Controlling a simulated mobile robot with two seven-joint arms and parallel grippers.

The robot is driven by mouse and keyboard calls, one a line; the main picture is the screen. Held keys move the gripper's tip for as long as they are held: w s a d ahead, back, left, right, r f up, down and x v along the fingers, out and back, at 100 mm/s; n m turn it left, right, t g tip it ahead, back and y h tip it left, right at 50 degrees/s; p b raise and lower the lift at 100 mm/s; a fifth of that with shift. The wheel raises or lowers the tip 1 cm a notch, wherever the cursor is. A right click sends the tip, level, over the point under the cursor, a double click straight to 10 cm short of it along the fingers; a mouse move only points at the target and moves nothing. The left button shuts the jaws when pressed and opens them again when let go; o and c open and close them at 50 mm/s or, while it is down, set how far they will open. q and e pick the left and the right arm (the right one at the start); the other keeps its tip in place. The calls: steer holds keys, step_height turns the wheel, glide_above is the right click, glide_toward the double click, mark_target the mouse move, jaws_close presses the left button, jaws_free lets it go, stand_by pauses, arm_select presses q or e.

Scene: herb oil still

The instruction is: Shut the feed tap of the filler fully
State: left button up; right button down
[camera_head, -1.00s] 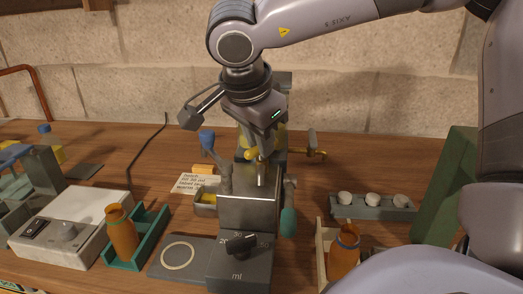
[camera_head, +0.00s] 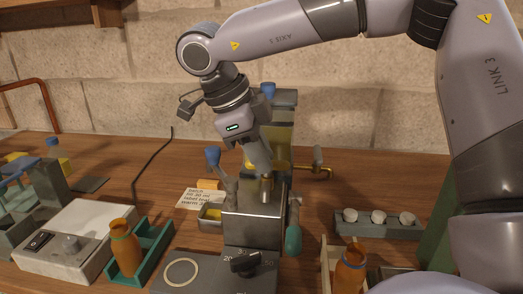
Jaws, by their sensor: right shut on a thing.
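The filler (camera_head: 252,218) is a grey metal block with a dark base and a black dial (camera_head: 246,262) at the front. A small yellow piece (camera_head: 249,164), which looks like part of its feed tap, shows behind the block, beside my fingers. My right gripper (camera_head: 262,172) reaches down from above, tilted, with its fingers shut at this yellow piece. The fingers and wrist hide most of the tap, so I cannot tell how far it is turned. My left gripper is not in view.
A blue-knobbed lever (camera_head: 213,158) rises left of the filler, and a green handle (camera_head: 293,240) hangs right. A brass pipe (camera_head: 300,168) stands behind. Orange bottles (camera_head: 125,248) flank the filler. A rack with white cups (camera_head: 345,225) stands right.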

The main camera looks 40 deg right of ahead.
steer(key=shift+m, duration=0.6)
steer(key=c, duration=1.1)
jaws_free()
steer(key=shift+o, duration=0.2)
steer(key=p+v, duration=0.1)
steer(key=v, duration=0.6)
steer(key=shift+w+p, duration=0.15)
steer(key=shift+p, duration=0.2)
